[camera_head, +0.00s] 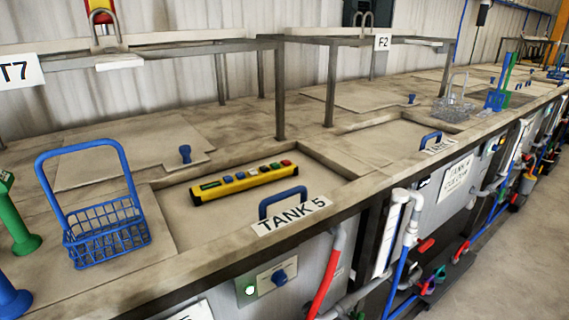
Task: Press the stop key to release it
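A yellow control box (245,183) lies on the sunken lid of the tank labelled TANK 5 (291,216). A row of small keys runs along its top. A red key (286,163) sits at its right end, and a small green display or key (210,185) is at its left end. The key markings are too small to read, so I cannot tell for certain which is the stop key or whether it is pressed in. Neither of my grippers is in view.
A blue wire basket (106,235) stands left of the tank, beside a green post-like object (22,237). A blue lid handle (283,201) rises in front of the box. A metal frame (281,92) stands behind. Pipes line the tank front.

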